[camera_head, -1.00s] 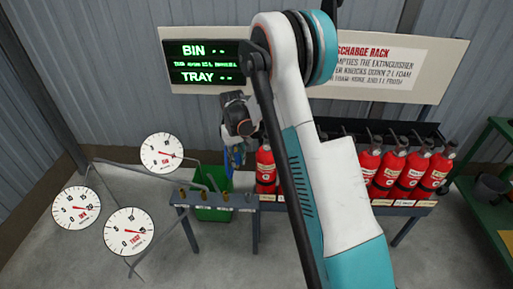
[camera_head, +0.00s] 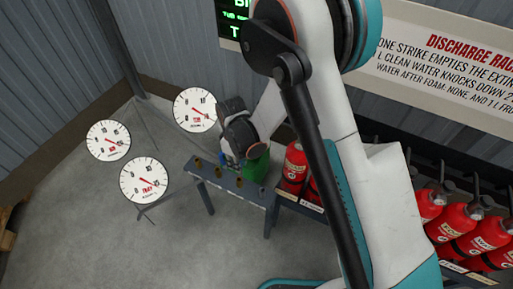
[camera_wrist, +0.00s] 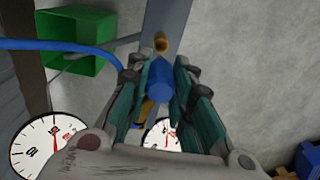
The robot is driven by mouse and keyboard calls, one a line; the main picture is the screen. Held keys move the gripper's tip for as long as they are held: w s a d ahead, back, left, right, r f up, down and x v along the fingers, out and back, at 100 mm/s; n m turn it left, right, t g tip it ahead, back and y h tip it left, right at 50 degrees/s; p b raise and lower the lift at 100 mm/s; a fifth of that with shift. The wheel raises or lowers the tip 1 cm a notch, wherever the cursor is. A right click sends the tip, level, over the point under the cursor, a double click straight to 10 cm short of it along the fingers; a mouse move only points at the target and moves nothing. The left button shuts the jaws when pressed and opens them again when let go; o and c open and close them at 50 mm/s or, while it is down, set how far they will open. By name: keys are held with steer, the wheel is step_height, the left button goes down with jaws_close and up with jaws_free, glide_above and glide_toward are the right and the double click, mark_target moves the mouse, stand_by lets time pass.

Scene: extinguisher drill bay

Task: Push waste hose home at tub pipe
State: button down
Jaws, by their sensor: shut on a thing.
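In the wrist view my gripper (camera_wrist: 160,70) is shut on the blue hose end (camera_wrist: 160,92), whose blue fitting sits between the teal fingers. The blue hose (camera_wrist: 62,45) runs off to the left. A brass pipe stub (camera_wrist: 162,43) stands on the grey bench just beyond the fitting; I cannot tell whether they touch. Another brass piece (camera_wrist: 146,109) shows partly behind the left finger. In the head view my gripper (camera_head: 228,166) is low at the back of the bench (camera_head: 227,184). Which stub is the tub pipe is not readable.
Several white dials, one at the bench's left end (camera_head: 195,109), stand to the left. Red extinguishers (camera_head: 294,165) line the right. The front-left floor is clear.

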steer(key=shift+s+f, duration=0.1)
steer(key=shift+f, duration=0.1)
steer(key=shift+f+b, duration=0.8)
steer(key=shift+f, duration=1.05)
steer(key=shift+f+b, duration=1.45)
steer(key=shift+b, duration=0.5)
stand_by(0.8)
steer(key=shift+f, duration=0.75)
stand_by(0.5)
steer(key=c, duration=1.3)
jaws_free()
steer(key=shift+c, duration=0.2)
steer(key=shift+r, duration=0.15)
step_height(320, 180, up, 12)
steer(key=shift+f, duration=0.15)
